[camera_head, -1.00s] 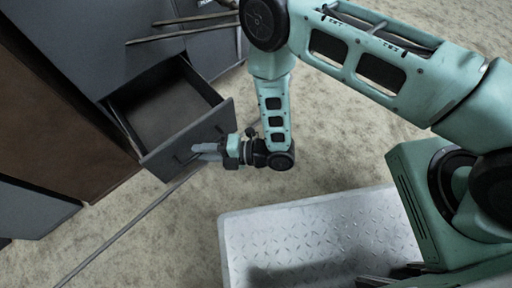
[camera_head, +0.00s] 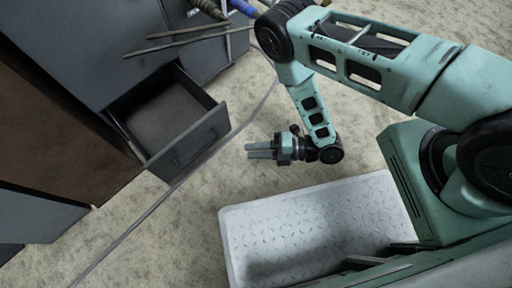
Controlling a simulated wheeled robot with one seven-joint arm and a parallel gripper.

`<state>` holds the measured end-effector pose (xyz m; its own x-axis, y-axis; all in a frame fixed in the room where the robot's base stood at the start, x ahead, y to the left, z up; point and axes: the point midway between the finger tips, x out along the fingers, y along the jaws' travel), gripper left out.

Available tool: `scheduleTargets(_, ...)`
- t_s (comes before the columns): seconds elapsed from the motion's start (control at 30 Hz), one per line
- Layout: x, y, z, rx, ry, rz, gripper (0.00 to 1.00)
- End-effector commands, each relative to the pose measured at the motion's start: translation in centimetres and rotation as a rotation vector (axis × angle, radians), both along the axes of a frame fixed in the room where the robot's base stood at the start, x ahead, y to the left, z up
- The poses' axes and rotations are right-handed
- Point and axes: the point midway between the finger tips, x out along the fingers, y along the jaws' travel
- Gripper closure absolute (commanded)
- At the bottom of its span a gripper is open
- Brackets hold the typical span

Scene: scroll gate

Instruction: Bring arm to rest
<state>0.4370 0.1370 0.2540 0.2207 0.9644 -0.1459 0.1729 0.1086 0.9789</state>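My gripper (camera_head: 258,150) is at the end of my teal arm, in the middle of the view. It points left toward an open grey drawer (camera_head: 191,146) and stands clear of the drawer front, with a gap over the carpet. Its two grey fingers lie close together, and I see nothing between them. Whether they fully meet is too small to tell. The drawer is pulled out of a dark grey cabinet (camera_head: 85,45) and looks empty inside.
A brown panel (camera_head: 55,140) and a grey block (camera_head: 40,215) stand at the left. Thin rods (camera_head: 190,36) lie on the cabinet top, with a blue object (camera_head: 243,8) near the top edge. The carpet (camera_head: 180,240) is free below the drawer.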

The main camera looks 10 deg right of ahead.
Motion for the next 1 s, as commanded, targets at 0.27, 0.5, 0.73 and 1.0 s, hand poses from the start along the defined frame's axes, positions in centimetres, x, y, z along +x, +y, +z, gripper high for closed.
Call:
scheduleTargets(0.27,0.0,0.0,0.0,0.000,0.000,0.000,0.68)
scheduleTargets(0.5,0.1,0.1,0.1,-0.001,0.001,0.000,0.68)
scheduleTargets(0.73,4.0,2.9,1.9,-0.096,0.085,-0.027,0.68)
scheduleTargets(1.0,11.0,6.0,7.6,-0.298,0.356,-0.202,0.68)
